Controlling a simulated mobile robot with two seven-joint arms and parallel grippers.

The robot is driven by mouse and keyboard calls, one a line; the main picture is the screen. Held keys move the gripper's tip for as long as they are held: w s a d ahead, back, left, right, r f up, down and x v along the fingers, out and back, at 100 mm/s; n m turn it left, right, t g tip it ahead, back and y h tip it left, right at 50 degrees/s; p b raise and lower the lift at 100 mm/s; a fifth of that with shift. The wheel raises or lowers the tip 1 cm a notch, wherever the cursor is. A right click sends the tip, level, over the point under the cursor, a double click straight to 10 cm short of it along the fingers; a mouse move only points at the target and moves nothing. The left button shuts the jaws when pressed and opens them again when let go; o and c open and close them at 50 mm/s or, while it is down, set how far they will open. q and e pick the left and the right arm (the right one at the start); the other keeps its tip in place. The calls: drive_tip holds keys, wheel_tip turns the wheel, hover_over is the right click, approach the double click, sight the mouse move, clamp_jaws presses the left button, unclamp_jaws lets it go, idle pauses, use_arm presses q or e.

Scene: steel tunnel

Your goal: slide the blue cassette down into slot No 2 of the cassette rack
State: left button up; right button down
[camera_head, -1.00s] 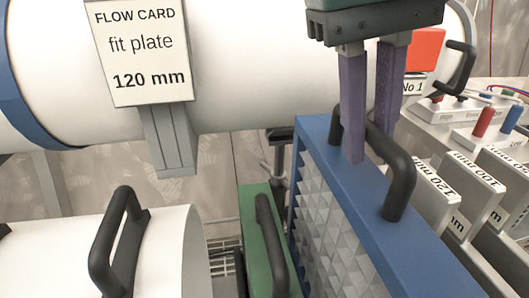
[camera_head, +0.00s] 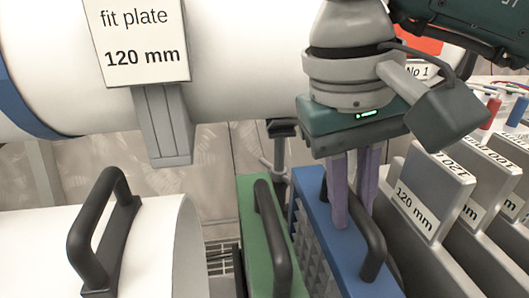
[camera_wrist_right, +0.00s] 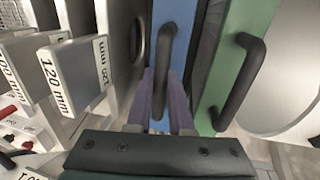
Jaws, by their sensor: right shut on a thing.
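The blue cassette (camera_head: 345,262) stands upright with its black handle on top, right beside a green cassette (camera_head: 252,225) in the head view. My right gripper (camera_head: 354,222) is shut on the handle of the blue cassette from above. The right wrist view also shows the gripper's purple fingers (camera_wrist_right: 160,112) at the handle and the blue top edge (camera_wrist_right: 172,14). The cassette's lower part is out of view, so I cannot tell how deep it sits. My left gripper is not in view.
A row of grey plates marked 120 mm (camera_head: 432,190) and other sizes stands close on the right. A white pipe (camera_head: 245,60) with a "fit plate 120 mm" card (camera_head: 146,43) crosses behind. A white cylinder with a black handle (camera_head: 100,235) lies at the left.

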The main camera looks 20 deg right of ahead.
drive_tip(key=shift+f, duration=0.1)
drive_tip(key=c, duration=1.3)
unclamp_jaws()
drive_tip(key=shift+f, duration=0.1)
drive_tip(key=o, duration=0.5)
drive_tip(key=shift+r, duration=0.4)
drive_tip(key=r+p, duration=0.1)
drive_tip(key=r, duration=0.2)
drive_tip(key=a+r+p, duration=0.1)
drive_tip(key=r, duration=0.3)
drive_tip(key=a+r+p, duration=0.1)
drive_tip(key=r, duration=0.3)
drive_tip(key=shift+w+a+r, duration=0.15)
drive_tip(key=shift+w+r, duration=0.1)
